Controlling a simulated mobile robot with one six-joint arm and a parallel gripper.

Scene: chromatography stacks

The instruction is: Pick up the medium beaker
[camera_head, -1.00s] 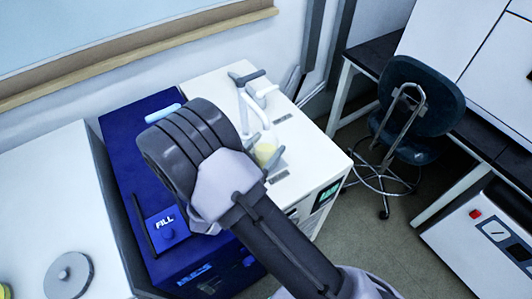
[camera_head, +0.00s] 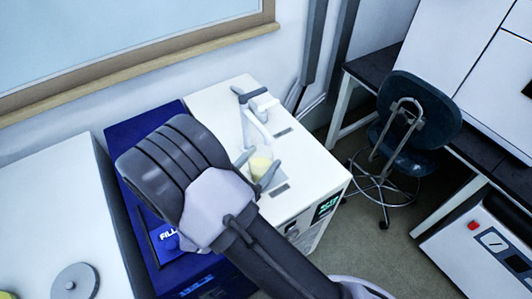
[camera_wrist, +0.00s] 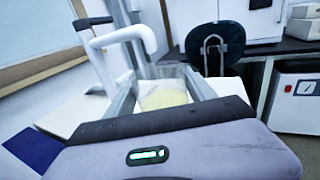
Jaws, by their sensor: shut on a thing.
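The medium beaker (camera_head: 260,166) is a clear vessel with pale yellow contents, over the white top of the machine on the right. My gripper (camera_head: 257,170) is shut on it, one finger on each side. In the wrist view the beaker (camera_wrist: 165,96) shows between the two grey fingers, its lower part hidden behind the gripper body. I cannot tell whether its base touches the white top.
A white bent pipe fixture (camera_head: 256,122) stands close behind the beaker, also large in the wrist view (camera_wrist: 125,42). A blue machine (camera_head: 130,135) adjoins on the left. A dark chair (camera_head: 418,112) stands on the right, past some floor.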

